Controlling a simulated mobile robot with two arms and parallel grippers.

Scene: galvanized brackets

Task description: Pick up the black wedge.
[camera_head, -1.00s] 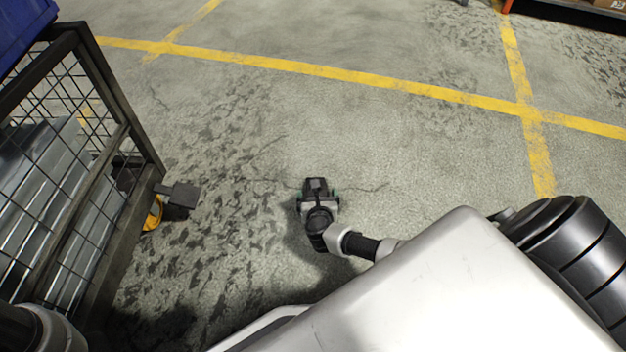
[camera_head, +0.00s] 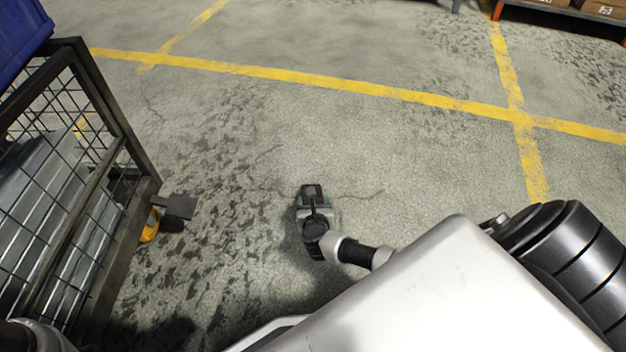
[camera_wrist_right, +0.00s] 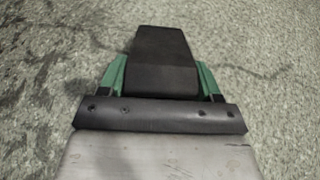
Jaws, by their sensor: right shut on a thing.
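The black wedge (camera_wrist_right: 161,60) is a dark tapering block in the right wrist view, narrower at its far end. My right gripper (camera_wrist_right: 162,82) has its green fingers pressed against both sides of the wedge near its close end. The head view shows my right gripper (camera_head: 313,198) low over the concrete floor, with the dark wedge (camera_head: 312,190) at its tip. I cannot tell whether the wedge touches the floor. My left gripper is not in view.
A mesh cage cart (camera_head: 128,140) stands at the left, with a dark flat plate (camera_head: 178,206) and yellow caster (camera_head: 150,226) beside it. Yellow lines (camera_head: 300,78) cross the floor. A shelf with boxes (camera_head: 560,8) is at the far right. The floor around the gripper is clear.

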